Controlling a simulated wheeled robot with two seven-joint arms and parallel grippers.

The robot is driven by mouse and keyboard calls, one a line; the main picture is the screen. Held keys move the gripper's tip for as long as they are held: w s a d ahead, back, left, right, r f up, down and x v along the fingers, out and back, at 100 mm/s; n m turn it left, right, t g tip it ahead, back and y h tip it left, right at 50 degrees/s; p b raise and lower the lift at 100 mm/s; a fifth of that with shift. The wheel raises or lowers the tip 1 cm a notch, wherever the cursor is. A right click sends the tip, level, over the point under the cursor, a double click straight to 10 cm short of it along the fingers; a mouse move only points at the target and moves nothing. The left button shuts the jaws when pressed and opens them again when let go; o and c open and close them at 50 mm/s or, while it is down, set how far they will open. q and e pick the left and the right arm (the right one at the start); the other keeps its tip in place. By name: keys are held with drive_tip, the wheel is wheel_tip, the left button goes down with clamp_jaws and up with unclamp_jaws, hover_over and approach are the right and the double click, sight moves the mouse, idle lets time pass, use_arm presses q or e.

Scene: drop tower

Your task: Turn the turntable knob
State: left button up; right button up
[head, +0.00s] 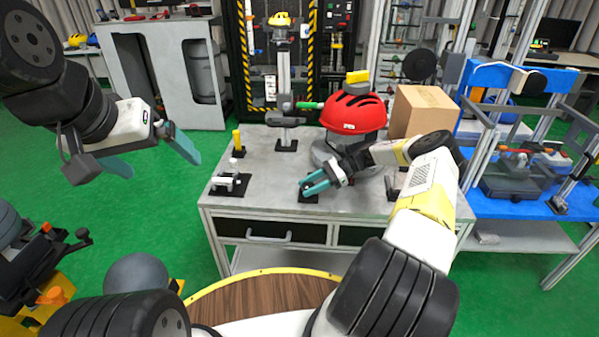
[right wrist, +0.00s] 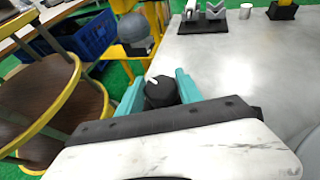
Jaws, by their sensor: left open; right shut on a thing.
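The turntable knob (right wrist: 161,94) is a black round knob with a white pointer mark, near the table's front edge in the right wrist view. My right gripper (right wrist: 158,88) has its teal fingers on either side of it and is shut on it. In the head view the right gripper (head: 306,186) is low over a small black base plate (head: 308,198), and the fingers hide most of the knob. My left gripper (head: 155,160) is open and empty, in the air left of the table.
A white fixture (head: 230,183) and a yellow post (head: 238,141) stand on the left. A metal column (head: 285,95) rises at the back.

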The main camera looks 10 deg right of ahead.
drive_tip(key=shift+s+f+n+g+h, duration=0.1)
drive_tip(key=shift+f+n+g+h, duration=0.2)
drive_tip(key=shift+n+g, duration=0.65)
idle(3.0)
drive_tip(key=o, duration=1.4)
drive_tip(key=shift+r, duration=0.1)
drive_tip(key=shift+c, duration=0.2)
drive_tip(key=shift+r, duration=0.1)
